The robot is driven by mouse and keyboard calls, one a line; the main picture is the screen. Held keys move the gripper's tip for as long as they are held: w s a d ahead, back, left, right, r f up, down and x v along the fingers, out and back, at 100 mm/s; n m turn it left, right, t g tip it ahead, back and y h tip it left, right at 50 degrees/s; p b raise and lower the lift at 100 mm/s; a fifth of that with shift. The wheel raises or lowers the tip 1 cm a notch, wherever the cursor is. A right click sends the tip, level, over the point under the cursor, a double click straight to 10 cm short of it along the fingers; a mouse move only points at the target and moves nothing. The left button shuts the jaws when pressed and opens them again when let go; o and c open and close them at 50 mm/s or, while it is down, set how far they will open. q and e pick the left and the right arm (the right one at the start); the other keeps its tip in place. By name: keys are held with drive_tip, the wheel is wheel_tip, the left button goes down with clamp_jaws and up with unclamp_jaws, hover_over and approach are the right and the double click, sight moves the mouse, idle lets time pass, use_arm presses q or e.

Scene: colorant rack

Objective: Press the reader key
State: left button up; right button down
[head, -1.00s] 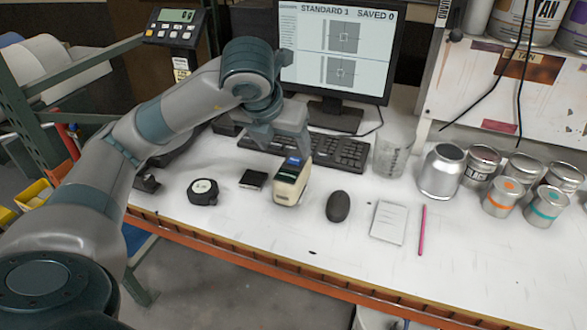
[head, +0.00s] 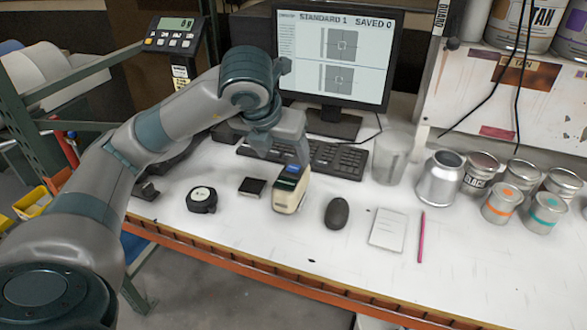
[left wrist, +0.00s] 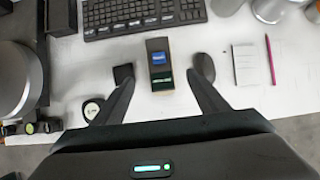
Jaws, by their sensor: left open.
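The reader (head: 288,193) is a small beige and black handheld device lying on the white bench in front of the keyboard. I cannot make out a separate key. My left gripper (head: 284,150) hangs above and just behind the reader in the head view. In the left wrist view its two fingers (left wrist: 160,80) are spread, one on each side of the reader, with nothing between them held. My right gripper is not in view.
A black mouse (head: 337,213) lies right of the reader, a small dark square (head: 252,187) and a round puck (head: 201,199) left. The keyboard (head: 335,160) and monitor (head: 340,55) are behind. Paper (head: 388,229), a pink pencil (head: 421,236) and several cans stand or lie rightward.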

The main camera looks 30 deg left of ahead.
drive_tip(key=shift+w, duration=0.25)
use_arm(q)
clamp_jaws()
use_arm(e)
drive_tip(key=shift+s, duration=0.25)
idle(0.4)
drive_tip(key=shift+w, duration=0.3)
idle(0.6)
